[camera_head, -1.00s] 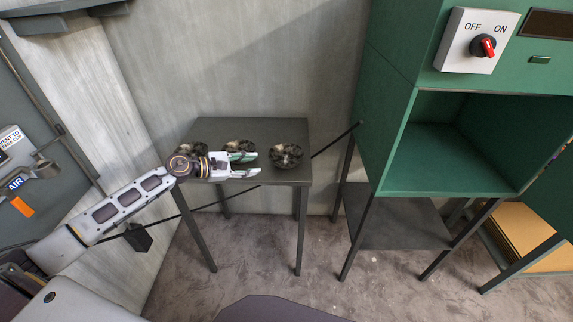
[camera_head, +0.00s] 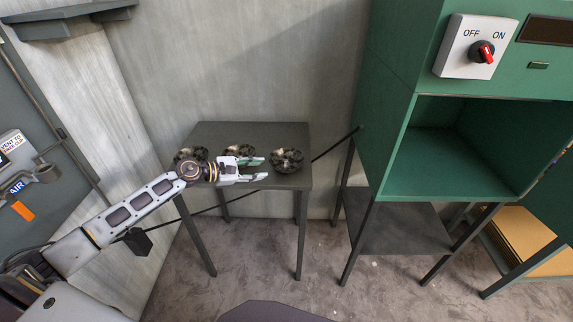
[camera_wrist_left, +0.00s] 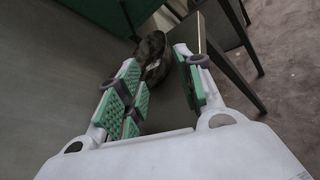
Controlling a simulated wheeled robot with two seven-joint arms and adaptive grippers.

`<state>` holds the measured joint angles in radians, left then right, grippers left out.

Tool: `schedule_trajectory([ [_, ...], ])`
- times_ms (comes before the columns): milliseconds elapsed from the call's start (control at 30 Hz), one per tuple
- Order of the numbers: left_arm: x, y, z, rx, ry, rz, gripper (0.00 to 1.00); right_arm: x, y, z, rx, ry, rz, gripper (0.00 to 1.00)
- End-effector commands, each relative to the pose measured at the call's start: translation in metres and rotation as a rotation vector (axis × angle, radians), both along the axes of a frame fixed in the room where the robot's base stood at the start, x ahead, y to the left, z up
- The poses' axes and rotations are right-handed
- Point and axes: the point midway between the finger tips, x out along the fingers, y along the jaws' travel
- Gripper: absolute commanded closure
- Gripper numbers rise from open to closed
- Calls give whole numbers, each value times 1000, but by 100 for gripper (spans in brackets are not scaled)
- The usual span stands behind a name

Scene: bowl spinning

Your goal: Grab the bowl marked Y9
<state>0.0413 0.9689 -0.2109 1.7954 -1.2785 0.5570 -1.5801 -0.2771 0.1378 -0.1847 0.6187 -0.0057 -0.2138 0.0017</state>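Three dark, mottled bowls stand in a row on a small dark table (camera_head: 215,130): a left bowl (camera_head: 188,153) partly hidden by my arm, a middle bowl (camera_head: 239,149) partly behind the gripper, and a right bowl (camera_head: 287,160). The marking Y9 cannot be read on any of them. My left gripper (camera_head: 262,168) is open and empty, pointing right, its fingertips a little short of the right bowl. In the left wrist view, a dark bowl (camera_wrist_left: 152,52) shows ahead, between the open fingers with green pads (camera_wrist_left: 160,65). My right gripper is not in view.
A green cabinet (camera_head: 385,130) with an open compartment stands to the right, with a red OFF/ON switch (camera_head: 482,51) above. The table's front edge lies just below the gripper.

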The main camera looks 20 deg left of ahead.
Motion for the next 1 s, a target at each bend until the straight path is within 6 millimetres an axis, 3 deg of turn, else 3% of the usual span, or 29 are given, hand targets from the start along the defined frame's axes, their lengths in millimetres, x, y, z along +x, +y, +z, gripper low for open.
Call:
schedule_trajectory([
  [700, 37, -36, -15, -2, -2, 1, 63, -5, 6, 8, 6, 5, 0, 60],
  [1000, 42, -42, -19, 1, -1, 0, 63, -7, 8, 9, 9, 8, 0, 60],
])
